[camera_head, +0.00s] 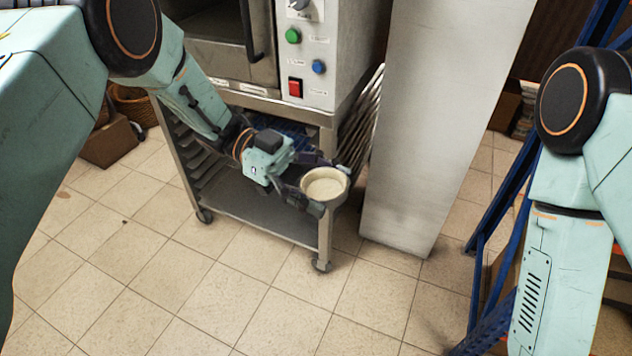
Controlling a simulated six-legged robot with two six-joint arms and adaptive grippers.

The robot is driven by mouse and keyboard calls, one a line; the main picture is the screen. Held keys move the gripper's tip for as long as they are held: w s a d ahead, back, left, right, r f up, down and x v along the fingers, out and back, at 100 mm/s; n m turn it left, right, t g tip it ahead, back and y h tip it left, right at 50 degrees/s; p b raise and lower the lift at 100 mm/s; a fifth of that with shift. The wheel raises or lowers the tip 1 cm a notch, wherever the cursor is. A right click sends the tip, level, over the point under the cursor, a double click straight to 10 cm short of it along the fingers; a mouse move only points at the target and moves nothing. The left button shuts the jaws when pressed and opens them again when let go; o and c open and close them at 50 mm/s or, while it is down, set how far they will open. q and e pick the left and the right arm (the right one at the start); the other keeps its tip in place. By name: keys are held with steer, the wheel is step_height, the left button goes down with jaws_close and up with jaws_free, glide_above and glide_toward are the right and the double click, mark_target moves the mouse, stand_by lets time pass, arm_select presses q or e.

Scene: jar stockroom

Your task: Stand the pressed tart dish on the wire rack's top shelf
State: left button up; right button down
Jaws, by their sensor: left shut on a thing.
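The tart dish (325,185) is a small, round, pale dish with a cream-coloured inside. My left gripper (310,188) is shut on its left side and holds it roughly upright, open side up, in front of the oven cart's right front post. The far finger is partly hidden by the dish. My right arm comes down the right side, and its gripper is out of the picture. No top shelf of a wire rack can be made out clearly. Blue metal uprights (515,215) stand at the right, partly hidden by my right arm.
An oven (318,70) with green, blue and red buttons sits on a wheeled steel cart (255,212). Wire grids (362,120) lean at its right side. A tall grey panel (430,120) stands beside them. Baskets (132,103) are at the left. The tiled floor in front is clear.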

arm_select(q)
steer(key=shift+w+d+f+g, duration=0.2)
steer(key=shift+d+f+g, duration=0.05)
steer(key=shift+f+g, duration=0.05)
steer(key=shift+s+a+r+n+t+h, duration=0.6)
steer(key=shift+s+a+r+n+t, duration=2.85)
steer(key=shift+r+t, duration=1.8)
steer(key=shift+w+d+f+m+g+y, duration=0.65)
steer(key=shift+w+f+m+g+y, duration=0.3)
steer(key=shift+f+m+g, duration=1.3)
steer(key=shift+w+d+f+m+g+y, duration=0.65)
steer(key=shift+w+f+m+g+y, duration=0.75)
steer(key=shift+g, duration=1.5)
steer(key=shift+w+d+f+m+g+y, duration=0.35)
steer(key=shift+w+d+f+m+g, duration=0.25)
steer(key=shift+f+m+g, duration=1.45)
steer(key=shift+r+m+g, duration=0.25)
steer(key=shift+r+g, duration=0.2)
steer(key=shift+g, duration=0.1)
steer(key=shift+d+f, duration=0.1)
